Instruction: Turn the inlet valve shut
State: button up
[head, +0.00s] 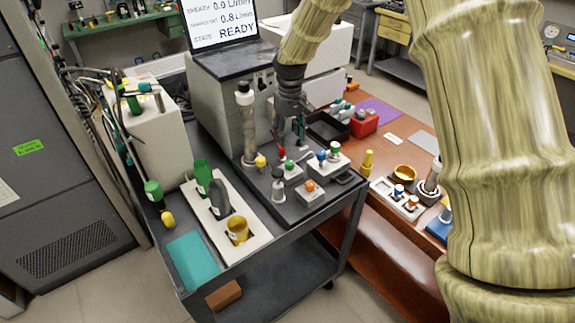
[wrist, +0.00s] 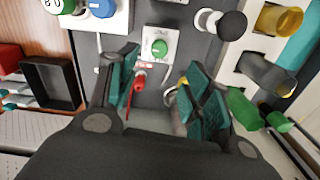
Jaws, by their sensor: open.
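A small red handle (head: 281,152), which looks like the inlet valve, stands on the dark deck of the cart beside the instrument. In the wrist view the red handle (wrist: 139,80) lies between my open fingers, nearer the left one. My gripper (head: 290,132) points down over it, with teal finger pads; it also shows in the wrist view (wrist: 160,85). I see no clear contact with the handle. A yellow knob (head: 261,160) sits to its left in the head view; in the wrist view it is partly hidden by my right finger.
A white block with a green button (head: 289,165) is close by. An orange-button block (head: 310,186), a black knob (head: 278,185) and a vertical column (head: 247,125) crowd the deck. A white rack (head: 265,238) holds bottles and a yellow cup (head: 237,230). The display reads READY.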

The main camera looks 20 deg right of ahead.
aim_at(289, 162)
jog(key=shift+w+f+p, duration=0.15)
jog(key=shift+f+p, duration=1.35)
jog(key=shift+f, duration=4.35)
jog(key=shift+c, duration=0.2)
jog(key=c, duration=1)
